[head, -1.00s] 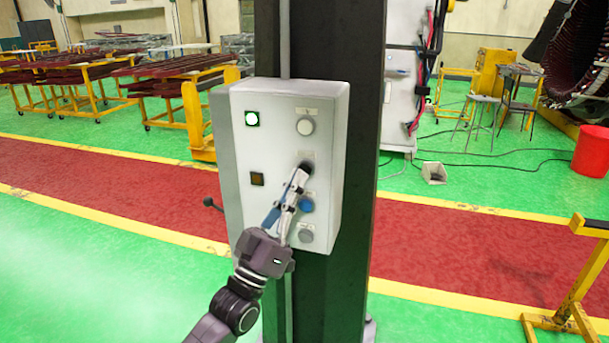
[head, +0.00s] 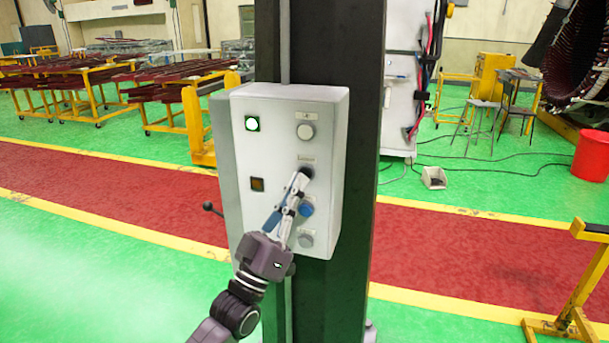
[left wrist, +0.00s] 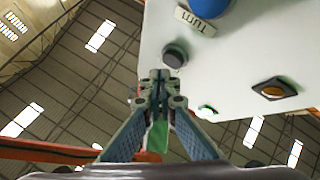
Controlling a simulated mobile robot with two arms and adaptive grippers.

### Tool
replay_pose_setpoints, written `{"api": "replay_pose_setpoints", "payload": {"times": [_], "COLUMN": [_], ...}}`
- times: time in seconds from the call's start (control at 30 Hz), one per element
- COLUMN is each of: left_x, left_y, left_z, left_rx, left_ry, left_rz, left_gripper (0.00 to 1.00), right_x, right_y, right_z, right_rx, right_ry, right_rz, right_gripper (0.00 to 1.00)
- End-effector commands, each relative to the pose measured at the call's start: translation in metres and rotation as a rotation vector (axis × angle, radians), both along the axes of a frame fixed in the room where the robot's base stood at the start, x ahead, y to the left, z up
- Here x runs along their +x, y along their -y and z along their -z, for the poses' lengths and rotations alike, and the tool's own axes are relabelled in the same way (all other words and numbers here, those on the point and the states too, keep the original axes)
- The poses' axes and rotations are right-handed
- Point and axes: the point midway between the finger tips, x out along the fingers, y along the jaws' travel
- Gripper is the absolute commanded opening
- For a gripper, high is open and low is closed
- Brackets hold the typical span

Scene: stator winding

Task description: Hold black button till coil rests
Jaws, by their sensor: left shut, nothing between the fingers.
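The black button (head: 307,170) is on the front of a white control box (head: 285,225), under a small label and between a white button above and a blue one below. My left gripper (head: 301,178) is shut and empty, its fingertips at the lower left of the black button. In the left wrist view the black button (left wrist: 175,55) shows just above the closed fingertips (left wrist: 159,76). I cannot tell whether they touch it or press it in. I see no hanging coil that I can make out. My right gripper is not in view.
The box is on a dark column (head: 330,60). A blue button (head: 306,207) and a grey one (head: 306,240) sit below. A lit green lamp (head: 252,124) and an amber lamp (head: 257,184) are at left. A yellow stand (head: 575,290) is at right.

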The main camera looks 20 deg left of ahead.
Motion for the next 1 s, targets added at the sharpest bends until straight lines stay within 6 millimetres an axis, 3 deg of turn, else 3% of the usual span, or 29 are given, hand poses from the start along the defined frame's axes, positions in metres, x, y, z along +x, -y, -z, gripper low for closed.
{"api": "replay_pose_setpoints", "payload": {"times": [1.0], "left_x": [0.0084], "left_y": [0.0004], "left_z": [-0.0003], "left_rx": [0.000], "left_ry": [0.000], "left_rz": [0.000], "left_gripper": [0.00], "right_x": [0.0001], "right_y": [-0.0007], "right_z": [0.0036], "right_rx": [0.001], "right_ry": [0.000], "right_rz": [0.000], "right_gripper": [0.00]}}
